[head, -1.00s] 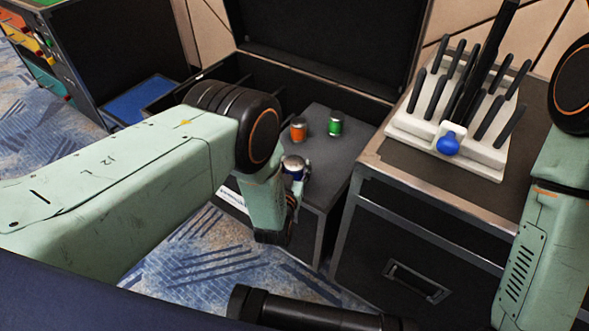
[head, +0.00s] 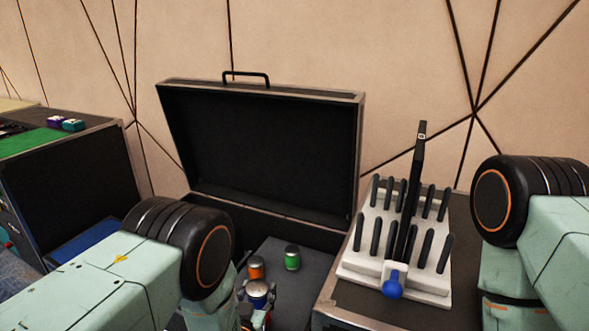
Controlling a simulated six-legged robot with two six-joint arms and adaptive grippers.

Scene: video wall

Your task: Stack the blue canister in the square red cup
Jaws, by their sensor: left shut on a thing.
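The blue canister (head: 258,301) has a silver top and shows low in the head view, just right of my left arm's big black joint. My left gripper (head: 257,305) is shut on it; the fingers are small in the picture and partly hidden by my arm. A small patch of red shows just below the canister at the bottom edge. I cannot tell whether it is the square red cup, or whether the canister touches it. My right arm shows at the right, but its gripper is out of view.
An orange canister (head: 256,268) and a green canister (head: 292,258) stand on the dark grey case top (head: 312,277) behind the held one. An open black case (head: 265,150) stands behind. To the right, a white rack (head: 432,278) holds several black-handled items and a blue knob.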

